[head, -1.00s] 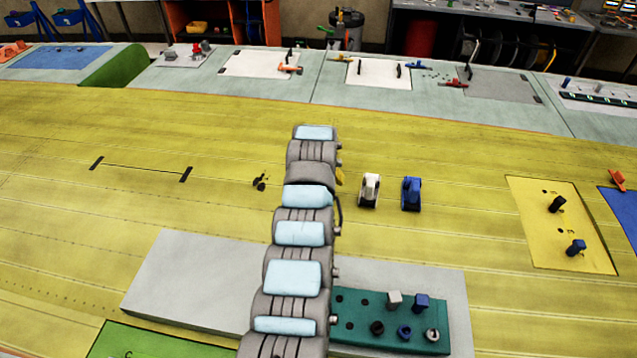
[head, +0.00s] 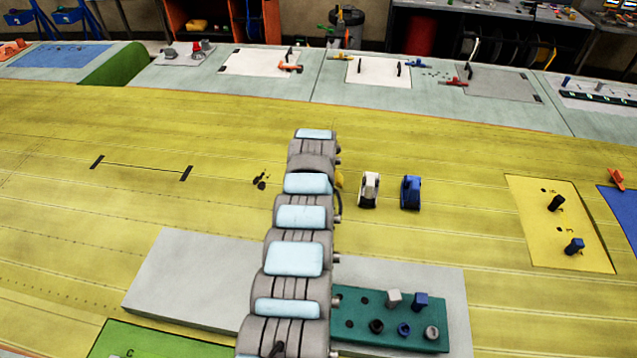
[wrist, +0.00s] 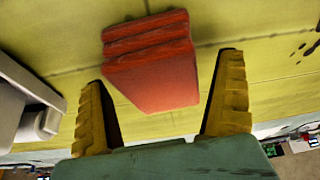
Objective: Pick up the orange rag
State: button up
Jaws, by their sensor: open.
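The orange rag (wrist: 150,62) looks like a red-orange folded block with ridges on one end. It lies on the yellow surface in the wrist view, beyond and between the two yellow fingers. My gripper (wrist: 163,72) is open, its fingers spread to either side of the rag with gaps visible. I cannot tell how far the rag is from the fingertips in depth. In the head view my arm hides the rag and most of the gripper; only a bit of a yellow finger shows.
A white tool (head: 369,190) and a blue tool (head: 411,192) stand just right of the arm. A teal block with pegs (head: 390,340) lies on a grey plate (head: 190,275) nearer me. Dark marks (head: 261,181) lie left of the arm. The yellow surface around is mostly clear.

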jog(key=shift+f, duration=0.25)
dwell(0.3)
jog(key=c, duration=1.2)
